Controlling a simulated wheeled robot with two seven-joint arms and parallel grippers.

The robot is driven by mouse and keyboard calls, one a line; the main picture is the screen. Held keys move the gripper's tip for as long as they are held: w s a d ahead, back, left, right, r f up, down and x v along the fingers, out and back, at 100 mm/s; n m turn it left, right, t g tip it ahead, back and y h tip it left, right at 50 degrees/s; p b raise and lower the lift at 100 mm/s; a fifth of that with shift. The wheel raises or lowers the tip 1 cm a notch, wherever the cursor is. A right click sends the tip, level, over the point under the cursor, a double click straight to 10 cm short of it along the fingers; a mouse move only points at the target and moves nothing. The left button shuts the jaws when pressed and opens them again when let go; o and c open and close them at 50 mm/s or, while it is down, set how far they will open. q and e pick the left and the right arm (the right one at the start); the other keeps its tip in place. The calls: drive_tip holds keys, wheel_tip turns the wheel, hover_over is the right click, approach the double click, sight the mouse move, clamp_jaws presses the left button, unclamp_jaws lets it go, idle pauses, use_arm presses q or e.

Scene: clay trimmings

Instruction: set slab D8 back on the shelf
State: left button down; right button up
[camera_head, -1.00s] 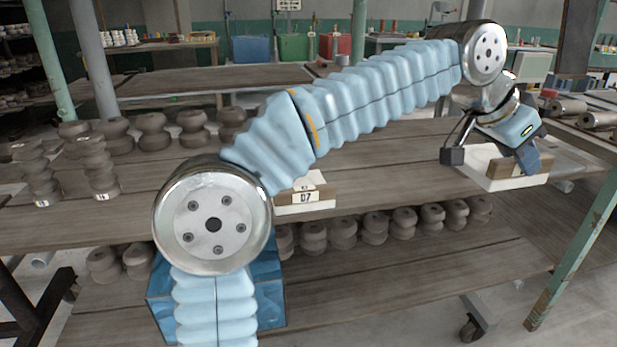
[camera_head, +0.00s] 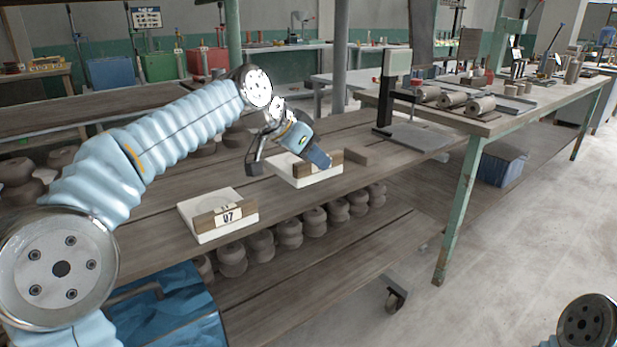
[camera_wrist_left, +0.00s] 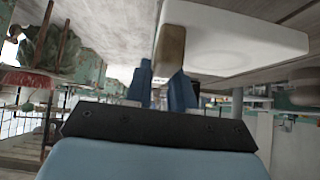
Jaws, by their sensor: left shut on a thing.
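A white slab (camera_head: 293,178) with a brown block on its front edge is in my left gripper (camera_head: 322,160), at the top board (camera_head: 268,212) of the wooden shelf. The fingers are shut on the block, hiding its label, so I cannot read D8. In the left wrist view, the brown block (camera_wrist_left: 171,48) sits between the blue fingers, with the white slab (camera_wrist_left: 235,40) beyond it. The slab looks level; I cannot tell whether it touches the board. A similar white slab (camera_head: 190,209), labelled D7, lies to its left. My right gripper is out of view.
A small brown block (camera_head: 356,156) lies right of the held slab. A stand with a grey base (camera_head: 418,137) is farther right on the board. Dark clay pots (camera_head: 262,245) line the lower level. A blue-covered crate (camera_head: 165,305) is at lower left.

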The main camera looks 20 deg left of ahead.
sight(310, 174)
use_arm(q)
drive_tip(key=shift+w+a+f, duration=0.3)
drive_tip(key=shift+a+f, duration=0.1)
drive_tip(key=shift+f, duration=0.15)
drive_tip(key=f, duration=0.2)
drive_tip(key=shift+w+a+f, duration=0.15)
drive_tip(key=shift+a+f, duration=0.1)
drive_tip(key=shift+f, duration=0.55)
drive_tip(key=shift+f+b, duration=0.1)
drive_tip(key=shift+b, duration=0.2)
drive_tip(key=c, duration=1)
unclamp_jaws()
drive_tip(key=shift+o, duration=0.2)
drive_tip(key=v, duration=1.2)
